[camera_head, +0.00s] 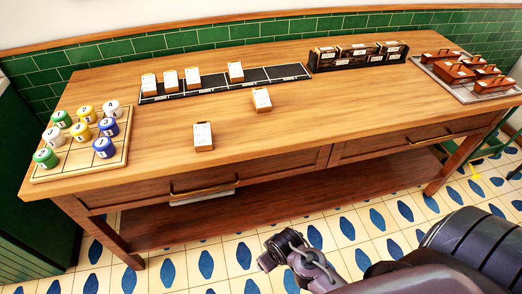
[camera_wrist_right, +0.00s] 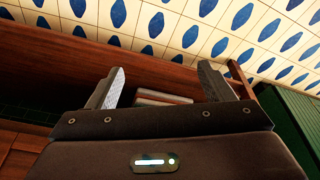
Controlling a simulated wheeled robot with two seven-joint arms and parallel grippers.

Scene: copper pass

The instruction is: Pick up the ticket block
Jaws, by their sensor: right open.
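Several ticket blocks with white tops and brown sides are on the table in the head view. One loose block (camera_head: 203,136) lies near the front edge, and another (camera_head: 262,99) lies farther back, just in front of the black slotted strip (camera_head: 210,86). Other blocks (camera_head: 149,84) stand in the strip, including one right of its middle (camera_head: 236,71). My right gripper (camera_wrist_right: 161,75) is open in the right wrist view, with no ticket block between its fingers. In the head view my right arm comes in low, in front of the table; its fingers are unclear. My left gripper is out of view.
A wooden board (camera_head: 88,160) with numbered coloured pieces is at the left. A black rack (camera_head: 357,56) stands at the back, and a tray (camera_head: 466,90) of brown handled blocks at the right. The table (camera_head: 330,112) is clear at front centre. Drawer handles (camera_head: 205,189) project from its front.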

